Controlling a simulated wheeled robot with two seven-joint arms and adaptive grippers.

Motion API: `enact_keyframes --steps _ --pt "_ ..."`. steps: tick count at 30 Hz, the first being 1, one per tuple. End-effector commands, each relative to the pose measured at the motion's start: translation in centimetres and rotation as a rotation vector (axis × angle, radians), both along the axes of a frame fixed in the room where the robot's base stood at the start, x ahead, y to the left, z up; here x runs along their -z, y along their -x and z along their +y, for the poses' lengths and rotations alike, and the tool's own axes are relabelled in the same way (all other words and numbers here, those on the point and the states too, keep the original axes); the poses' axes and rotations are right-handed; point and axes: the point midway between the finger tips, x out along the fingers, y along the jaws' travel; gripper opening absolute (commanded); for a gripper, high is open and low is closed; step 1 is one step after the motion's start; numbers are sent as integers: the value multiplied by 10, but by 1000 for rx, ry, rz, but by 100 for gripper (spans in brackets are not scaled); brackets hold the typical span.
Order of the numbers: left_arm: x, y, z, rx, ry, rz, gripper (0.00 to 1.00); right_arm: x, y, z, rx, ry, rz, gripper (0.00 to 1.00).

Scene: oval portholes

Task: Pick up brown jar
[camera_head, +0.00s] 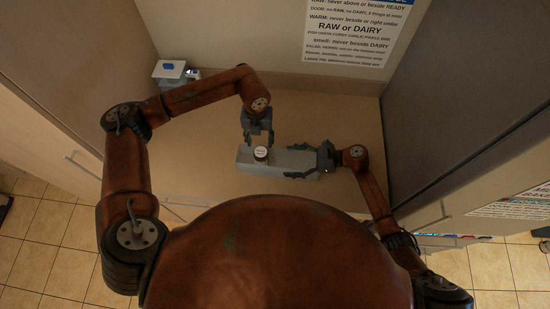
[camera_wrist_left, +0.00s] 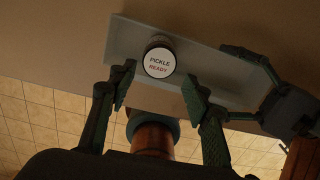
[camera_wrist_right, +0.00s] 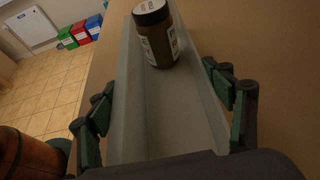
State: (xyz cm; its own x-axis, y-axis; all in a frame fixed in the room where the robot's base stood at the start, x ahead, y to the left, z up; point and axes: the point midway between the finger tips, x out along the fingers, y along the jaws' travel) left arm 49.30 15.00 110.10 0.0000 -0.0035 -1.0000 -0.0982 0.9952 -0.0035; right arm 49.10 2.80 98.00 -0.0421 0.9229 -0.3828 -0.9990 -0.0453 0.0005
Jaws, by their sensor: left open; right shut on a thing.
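The brown jar (camera_head: 261,154) stands upright in the left part of a long grey tray (camera_head: 288,158). Its white lid label reads PICKLE READY in the left wrist view (camera_wrist_left: 160,60). The right wrist view shows its brown side and white label (camera_wrist_right: 158,42). My left gripper (camera_head: 259,138) is open above and close by the jar, with nothing between its fingers; in its wrist view the jar lies just past the fingertips (camera_wrist_left: 157,92). My right gripper (camera_head: 297,160) is shut across the tray's right part, one finger along each long wall (camera_wrist_right: 165,105).
The tray lies on a beige counter (camera_head: 215,115). A sign (camera_head: 355,30) hangs on the back wall. A large grey cabinet side (camera_head: 440,85) bounds the right. The counter behind the tray is clear.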

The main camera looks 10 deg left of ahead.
Motion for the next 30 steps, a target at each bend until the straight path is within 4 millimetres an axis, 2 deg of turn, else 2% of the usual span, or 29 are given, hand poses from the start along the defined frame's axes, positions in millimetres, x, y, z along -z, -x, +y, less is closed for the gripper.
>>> enact_keyframes --steps 6,9,14,21,30 --pt "23 -2 2 202 5 2 61 0 0 0 1 0 1 44" --pt "29 -2 2 253 7 1 62 0 0 0 1 0 1 44" --pt "45 -2 3 269 7 2 62 0 0 0 1 0 1 44" --pt "86 -2 2 267 6 2 62 0 0 0 1 0 1 44" --pt "110 0 1 267 7 1 62 0 0 0 1 1 0 44"
